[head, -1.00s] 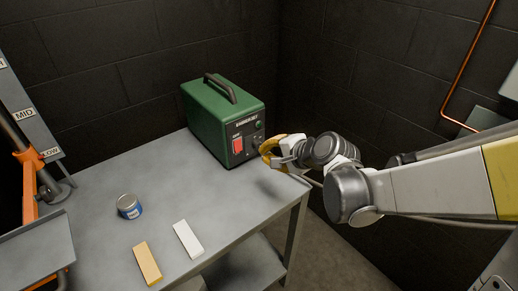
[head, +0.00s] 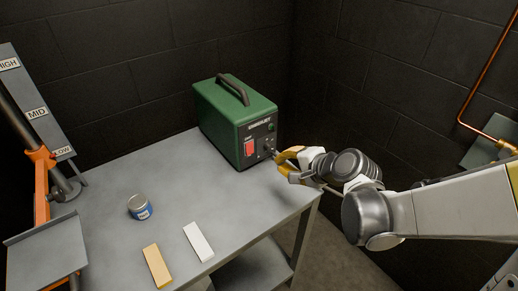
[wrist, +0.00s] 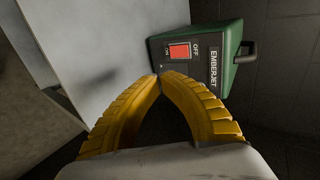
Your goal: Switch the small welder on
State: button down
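The small green welder (head: 222,118) stands upright on the grey table, its handle on top. Its dark front panel carries a red rocker switch (head: 249,147), with knobs to the right of it. In the wrist view the red switch (wrist: 180,51) lies between OFF and ON labels, beside the name EMBERJET; I cannot tell which side is pressed. My gripper (head: 281,161) is just in front and to the right of the panel, apart from the switch. In the wrist view its yellow fingers (wrist: 159,76) meet at the tips, with nothing between them.
The table (head: 110,185) also holds a blue-and-grey can (head: 140,207), a tan block (head: 157,266) and a white block (head: 198,242). An orange lever stand (head: 42,170) marked HIGH, MID, LOW is at left. Dark block walls close the back and right.

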aim_at(250, 149)
jog(key=b+x, duration=0.2)
jog(key=x, duration=0.4)
jog(key=b+x, duration=0.2)
jog(key=x, duration=0.4)
jog(key=shift+w+a+r, duration=0.2)
jog(key=shift+w+a, duration=0.1)
jog(key=shift+w, duration=0.1)
jog(key=shift+w+a+b, duration=0.3)
jog(key=shift+w+a, duration=0.1)
jog(key=shift+w, duration=0.2)
jog(key=shift+w+a+f, duration=0.15)
jog(key=shift+w+a, duration=0.1)
jog(key=shift+w, duration=0.1)
jog(key=shift+r, duration=0.2)
